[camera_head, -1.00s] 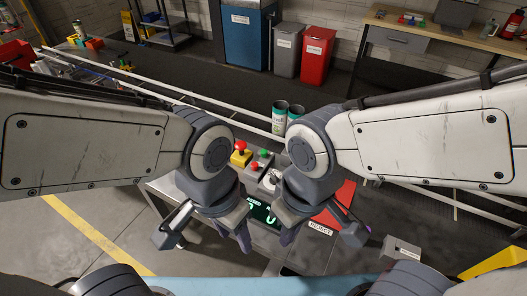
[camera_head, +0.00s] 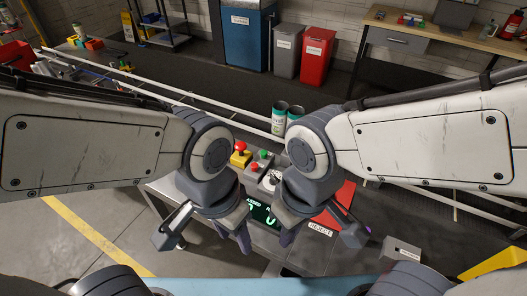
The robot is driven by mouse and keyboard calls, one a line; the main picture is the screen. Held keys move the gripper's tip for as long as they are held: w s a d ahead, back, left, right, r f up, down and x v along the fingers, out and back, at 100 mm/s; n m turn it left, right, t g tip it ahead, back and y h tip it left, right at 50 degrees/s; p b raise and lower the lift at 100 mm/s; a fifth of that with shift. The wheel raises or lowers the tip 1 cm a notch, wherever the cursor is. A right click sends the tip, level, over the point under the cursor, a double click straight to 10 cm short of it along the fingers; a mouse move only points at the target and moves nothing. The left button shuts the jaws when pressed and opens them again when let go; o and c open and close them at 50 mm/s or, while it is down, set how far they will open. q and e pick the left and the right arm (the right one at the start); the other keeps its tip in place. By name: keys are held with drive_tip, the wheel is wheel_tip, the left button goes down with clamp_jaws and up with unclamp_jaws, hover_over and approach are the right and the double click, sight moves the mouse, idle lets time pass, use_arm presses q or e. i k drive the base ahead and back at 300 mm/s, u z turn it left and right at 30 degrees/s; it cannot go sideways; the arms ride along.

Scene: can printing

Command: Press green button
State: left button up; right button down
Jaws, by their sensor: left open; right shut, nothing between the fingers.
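The green button (camera_head: 263,153) is a small round button on the grey control panel (camera_head: 254,180) in the middle of the head view. A small red button (camera_head: 254,166) sits just below it. A large red mushroom button (camera_head: 240,147) on a yellow box (camera_head: 237,160) is to its left. My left gripper (camera_head: 241,237) is open and empty, pointing down in front of the panel, below and left of the green button. My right gripper (camera_head: 288,238) is shut and empty, below and right of it. Neither touches the green button. The arms' wrists hide parts of the panel.
Two cans (camera_head: 279,118) stand behind the panel by the conveyor rails (camera_head: 190,96). A dark display (camera_head: 262,214) lies between the grippers. A red reject tray (camera_head: 341,205) is at right. Bins (camera_head: 317,54) and a workbench (camera_head: 440,40) are farther back.

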sight(264, 153)
drive_tip(key=k, duration=1.35)
drive_tip(key=u, duration=0.65)
drive_tip(key=i, duration=1.4)
drive_tip(key=u, duration=0.05)
